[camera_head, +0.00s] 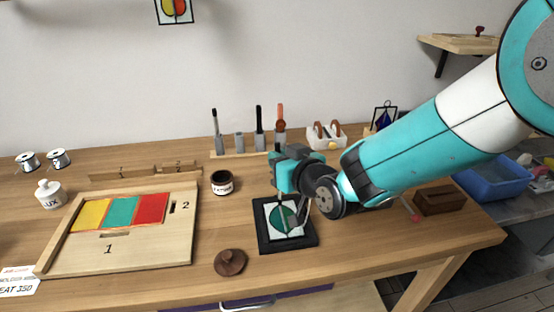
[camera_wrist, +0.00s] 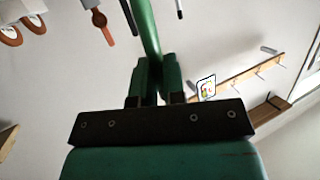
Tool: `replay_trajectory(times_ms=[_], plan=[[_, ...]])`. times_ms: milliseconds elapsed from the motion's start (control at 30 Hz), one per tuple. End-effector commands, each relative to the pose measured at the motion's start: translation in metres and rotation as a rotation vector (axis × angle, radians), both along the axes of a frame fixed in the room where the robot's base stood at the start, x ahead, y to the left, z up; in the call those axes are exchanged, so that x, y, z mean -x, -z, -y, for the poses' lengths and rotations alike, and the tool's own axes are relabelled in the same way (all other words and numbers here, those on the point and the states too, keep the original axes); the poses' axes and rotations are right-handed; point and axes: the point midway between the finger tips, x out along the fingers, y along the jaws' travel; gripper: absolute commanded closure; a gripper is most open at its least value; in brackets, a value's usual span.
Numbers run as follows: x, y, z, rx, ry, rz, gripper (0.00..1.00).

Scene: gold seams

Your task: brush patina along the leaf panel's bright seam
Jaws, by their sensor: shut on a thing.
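The leaf panel (camera_head: 271,211) lies flat on the bench, a black-framed square with a green round leaf shape on white. A pale line, likely the bright seam, runs across the green; my arm hides part of the panel's right side. My gripper (camera_head: 281,174) is above the panel's far edge. In the wrist view my gripper (camera_wrist: 152,72) is shut on a green handle (camera_wrist: 145,28), which looks like the brush. The brush tip cannot be made out clearly. A dark jar (camera_head: 222,187) with a pale label stands open left of the panel.
A round brown lid (camera_head: 230,263) lies front left of the panel. A wooden board with coloured panes (camera_head: 140,258) fills the left. A wooden block (camera_head: 440,203) sits at right.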

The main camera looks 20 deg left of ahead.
Motion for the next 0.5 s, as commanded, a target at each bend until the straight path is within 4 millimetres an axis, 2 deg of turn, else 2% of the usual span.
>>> replay_trajectory(times_ms=[500], plan=[[0.0, 0.0041, 0.0, 0.0, 0.0, 0.0, 1.0]])
